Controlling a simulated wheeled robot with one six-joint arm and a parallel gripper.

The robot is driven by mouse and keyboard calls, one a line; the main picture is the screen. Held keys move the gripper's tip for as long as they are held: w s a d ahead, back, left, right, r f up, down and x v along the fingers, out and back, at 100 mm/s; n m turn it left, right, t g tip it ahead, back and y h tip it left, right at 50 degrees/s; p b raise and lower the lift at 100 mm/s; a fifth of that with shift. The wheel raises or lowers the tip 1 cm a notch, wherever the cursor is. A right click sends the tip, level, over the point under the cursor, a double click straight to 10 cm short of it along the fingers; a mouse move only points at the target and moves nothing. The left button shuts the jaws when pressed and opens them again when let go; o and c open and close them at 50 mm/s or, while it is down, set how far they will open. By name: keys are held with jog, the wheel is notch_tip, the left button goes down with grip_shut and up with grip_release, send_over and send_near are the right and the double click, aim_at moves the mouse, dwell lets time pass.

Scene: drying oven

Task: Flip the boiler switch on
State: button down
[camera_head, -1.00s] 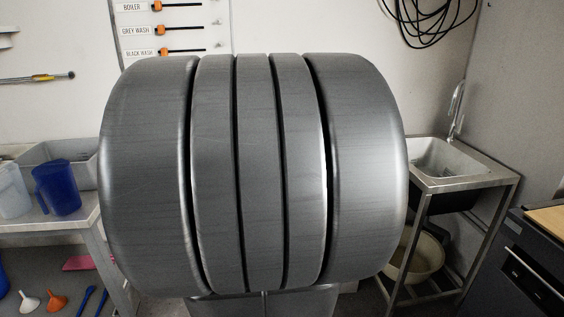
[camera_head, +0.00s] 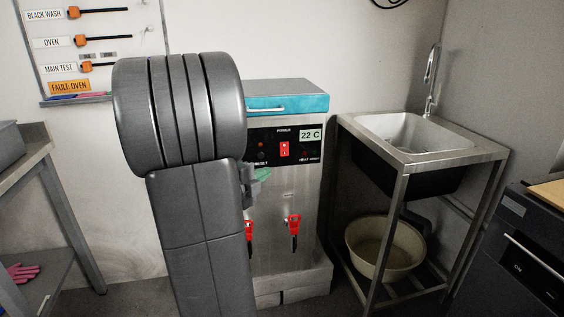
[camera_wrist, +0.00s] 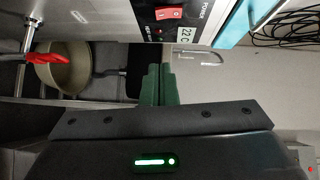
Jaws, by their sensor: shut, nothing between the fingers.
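The boiler (camera_head: 318,200) is a steel box with a teal lid, standing against the back wall. Its dark front panel holds a red power switch (camera_head: 284,149) below the word POWER and a display reading 22 C. The red switch also shows in the wrist view (camera_wrist: 168,13), at the top edge. My gripper (camera_head: 264,173) is shut and empty, just in front of the boiler and lower left of the switch. Its green fingers (camera_wrist: 159,70) lie together in the wrist view and appear apart from the switch. My arm hides the boiler's left side.
Red-handled taps (camera_head: 293,224) stick out of the boiler's lower front. A sink on a steel stand (camera_head: 420,155) is close on the right, with a basin (camera_head: 385,250) beneath. A label board (camera_head: 92,45) hangs on the wall. A steel table (camera_head: 35,150) stands at left.

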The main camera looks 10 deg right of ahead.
jog(key=shift+d, duration=0.1)
jog(key=b, duration=0.3)
send_near(288, 154)
jog(key=x, duration=0.5)
jog(key=shift+s+d+f, duration=0.1)
jog(key=shift+s+d, duration=0.15)
jog(key=shift+s, duration=0.05)
jog(key=shift+w, duration=0.55)
